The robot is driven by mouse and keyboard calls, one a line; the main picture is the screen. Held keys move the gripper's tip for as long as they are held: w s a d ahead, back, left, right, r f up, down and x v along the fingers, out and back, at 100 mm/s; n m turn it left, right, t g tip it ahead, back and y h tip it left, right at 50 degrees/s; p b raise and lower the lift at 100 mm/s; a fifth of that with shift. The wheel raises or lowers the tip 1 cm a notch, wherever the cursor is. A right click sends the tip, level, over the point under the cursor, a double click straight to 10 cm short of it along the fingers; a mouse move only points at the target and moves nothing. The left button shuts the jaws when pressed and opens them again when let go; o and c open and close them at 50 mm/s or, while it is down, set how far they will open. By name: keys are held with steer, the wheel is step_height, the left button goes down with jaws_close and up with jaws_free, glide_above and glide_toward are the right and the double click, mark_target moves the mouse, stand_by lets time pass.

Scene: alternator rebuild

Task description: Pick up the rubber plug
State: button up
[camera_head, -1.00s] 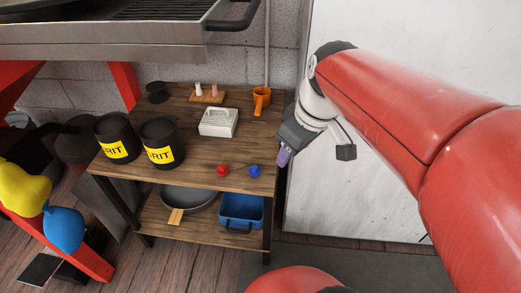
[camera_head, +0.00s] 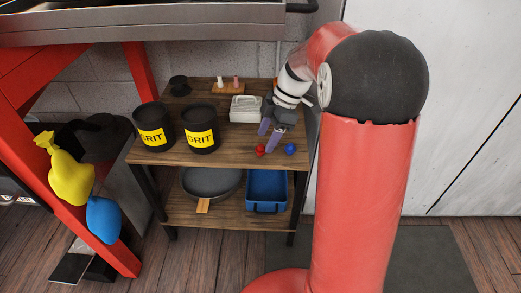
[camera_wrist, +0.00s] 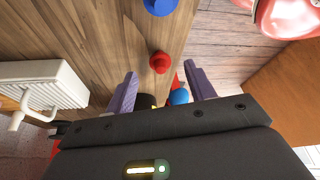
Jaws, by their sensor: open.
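No object is clearly marked as the rubber plug. A small red knobbed piece (camera_head: 260,150) and a similar blue one (camera_head: 290,149) stand near the front right of the wooden shelf top. A black flared piece (camera_head: 179,86) stands at its back left. My gripper (camera_head: 267,138) is open and empty above the shelf's right part, near the red piece. In the wrist view, its purple fingers (camera_wrist: 160,70) are apart, with the red piece (camera_wrist: 159,62) appearing between the tips and the blue piece (camera_wrist: 160,6) beyond.
Two black GRIT tins (camera_head: 201,131) stand left on the shelf top (camera_head: 230,147). A white box (camera_head: 245,109) and a small board with two pegs (camera_head: 228,88) are behind. Below are a pan (camera_head: 211,182) and blue bin (camera_head: 267,190). A metal counter (camera_head: 130,22) overhangs above left.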

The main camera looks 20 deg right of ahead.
mark_target(262, 145)
steer(key=x, duration=0.3)
steer(key=shift+a+f, duration=0.15)
steer(key=shift+f, duration=0.2)
steer(key=c, duration=1.1)
steer(key=shift+r, duration=0.1)
